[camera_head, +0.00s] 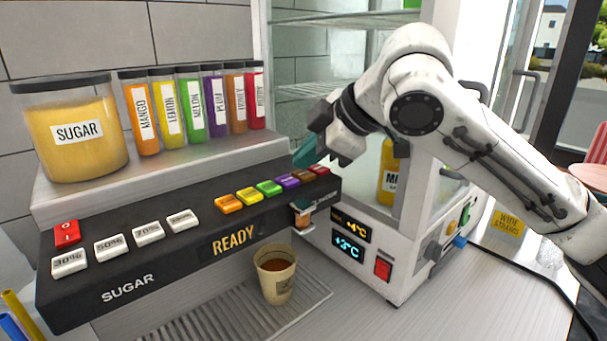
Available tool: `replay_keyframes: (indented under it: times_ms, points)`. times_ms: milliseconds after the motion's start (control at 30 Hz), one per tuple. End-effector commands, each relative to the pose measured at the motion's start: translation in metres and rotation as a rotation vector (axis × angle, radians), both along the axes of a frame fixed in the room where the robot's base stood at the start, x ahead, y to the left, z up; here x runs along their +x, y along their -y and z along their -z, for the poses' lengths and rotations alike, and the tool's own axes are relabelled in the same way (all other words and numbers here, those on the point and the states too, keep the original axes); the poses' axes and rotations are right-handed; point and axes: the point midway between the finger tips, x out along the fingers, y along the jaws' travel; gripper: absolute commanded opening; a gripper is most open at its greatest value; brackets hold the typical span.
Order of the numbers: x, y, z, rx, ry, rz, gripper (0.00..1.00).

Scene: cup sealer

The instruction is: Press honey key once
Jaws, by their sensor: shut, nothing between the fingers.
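A row of coloured keys runs along the black front panel of the dispenser (150,262). The fifth key is brown (303,174) and sits between the purple key (288,181) and the red key (320,170). It lines up in order and colour with the jar labelled honey (237,103), fifth in the flavour row. My gripper (302,158) is shut and empty, its teal fingertips pointing down just above the brown key and its neighbours. I cannot tell whether the tips touch a key.
A paper cup (276,275) with brown liquid stands on the drip tray (215,318). The panel display (235,240) reads READY. White sugar percentage keys (112,247) and a red switch (67,233) are at left. A white machine (370,262) with temperature displays stands close on the right, under my arm.

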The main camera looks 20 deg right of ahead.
Motion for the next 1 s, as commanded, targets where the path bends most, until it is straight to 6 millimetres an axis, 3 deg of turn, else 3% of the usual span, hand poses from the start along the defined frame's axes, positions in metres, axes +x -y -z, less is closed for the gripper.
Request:
replay_keyframes:
  times_ms: [1000]
  points:
    - [-0.0001,-0.0003,0.0073,0.0,0.0,-0.002,0.0]
